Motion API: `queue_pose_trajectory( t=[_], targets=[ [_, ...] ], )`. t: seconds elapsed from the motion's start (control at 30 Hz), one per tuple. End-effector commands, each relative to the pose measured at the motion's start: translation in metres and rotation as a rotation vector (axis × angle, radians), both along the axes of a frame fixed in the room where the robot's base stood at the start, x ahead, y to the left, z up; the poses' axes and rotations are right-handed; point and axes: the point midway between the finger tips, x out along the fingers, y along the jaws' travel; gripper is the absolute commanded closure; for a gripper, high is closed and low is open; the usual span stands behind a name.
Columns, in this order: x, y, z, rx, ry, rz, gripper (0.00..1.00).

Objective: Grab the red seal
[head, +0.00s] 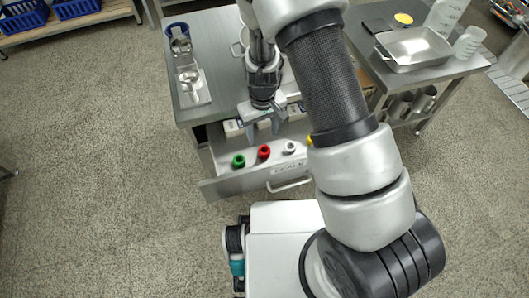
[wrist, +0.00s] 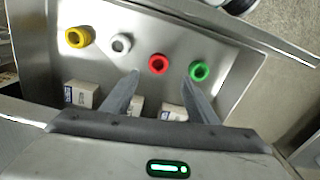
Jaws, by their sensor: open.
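The red seal (head: 264,152) is a small ring lying in the open drawer (head: 222,187), between the green seal (head: 239,161) and the white seal (head: 289,147). In the wrist view the red seal (wrist: 158,64) lies just beyond my fingertips, between their lines. My gripper (head: 264,127) is over the drawer, pointing down, with its fingers apart and empty. In the wrist view my gripper (wrist: 161,72) shows both fingers spread, apart from the red seal. The green seal (wrist: 199,71) is close to the right fingertip. The white seal (wrist: 121,43) and yellow seal (wrist: 78,37) lie to the left.
Small boxes (wrist: 82,93) stand in the drawer behind the seals. The drawer's front wall and handle (head: 290,184) border them. A metal table (head: 205,58) stands above the drawer, and a second table with a metal tray (head: 414,49) is at right. Open floor lies left.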

Motion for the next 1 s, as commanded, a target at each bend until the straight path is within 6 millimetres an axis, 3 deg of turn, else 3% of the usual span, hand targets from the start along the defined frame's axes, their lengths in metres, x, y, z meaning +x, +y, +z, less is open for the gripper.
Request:
queue_pose_trajectory(
  t=[0.1, 0.37, 0.7, 0.93, 1.0],
  targets=[
    [0.000, 0.000, -0.021, 0.000, 0.002, -0.002, 0.47],
    [-0.001, -0.001, -0.035, 0.000, 0.001, -0.001, 0.47],
    [-0.001, -0.005, -0.080, 0.000, 0.001, -0.001, 0.47],
    [-0.001, -0.005, -0.082, 0.000, 0.000, -0.002, 0.47],
    [-0.001, -0.005, -0.082, 0.000, 0.000, -0.001, 0.55]
  ],
)
